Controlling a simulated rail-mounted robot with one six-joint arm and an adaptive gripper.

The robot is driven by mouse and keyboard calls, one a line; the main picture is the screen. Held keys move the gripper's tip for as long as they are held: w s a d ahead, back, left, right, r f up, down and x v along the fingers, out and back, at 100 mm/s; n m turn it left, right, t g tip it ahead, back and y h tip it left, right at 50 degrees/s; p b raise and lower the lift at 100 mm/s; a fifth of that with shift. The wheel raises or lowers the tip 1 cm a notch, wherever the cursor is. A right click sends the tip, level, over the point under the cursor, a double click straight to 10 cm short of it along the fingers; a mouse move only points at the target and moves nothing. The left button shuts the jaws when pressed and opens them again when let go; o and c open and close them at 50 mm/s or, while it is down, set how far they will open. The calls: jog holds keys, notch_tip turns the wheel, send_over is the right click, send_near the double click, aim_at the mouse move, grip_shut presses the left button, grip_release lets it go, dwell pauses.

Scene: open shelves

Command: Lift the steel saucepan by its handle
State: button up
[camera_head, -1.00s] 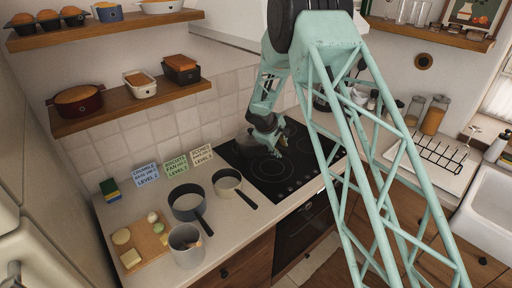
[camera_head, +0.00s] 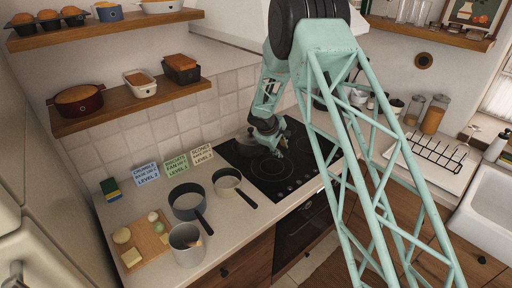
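A grey metal pan (camera_head: 246,139), which looks like the steel saucepan, stands at the back left of the black hob (camera_head: 262,184), partly hidden behind my wrist. My gripper (camera_head: 279,154) points down over the hob, just right of this pan. Its fingers are small and dark against the hob. I cannot tell whether they are open or whether they touch a handle. The pan's handle cannot be made out.
Left of the hob, the counter holds a dark grey pan (camera_head: 187,201), a cream pan (camera_head: 227,182), a tall grey pot (camera_head: 186,244) and a wooden board (camera_head: 148,243) with food. Label cards (camera_head: 176,165) stand behind. Shelves (camera_head: 128,101) hang above left.

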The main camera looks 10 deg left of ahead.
grip_shut()
jog(key=shift+w+r, duration=0.1)
jog(key=shift+r, duration=0.15)
jog(key=shift+r, duration=1.55)
jog(key=s+d+b, duration=0.6)
jog(key=s+d, duration=0.5)
jog(key=d, duration=0.3)
jog(key=shift+s+b, duration=0.2)
jog(key=shift+b, duration=0.2)
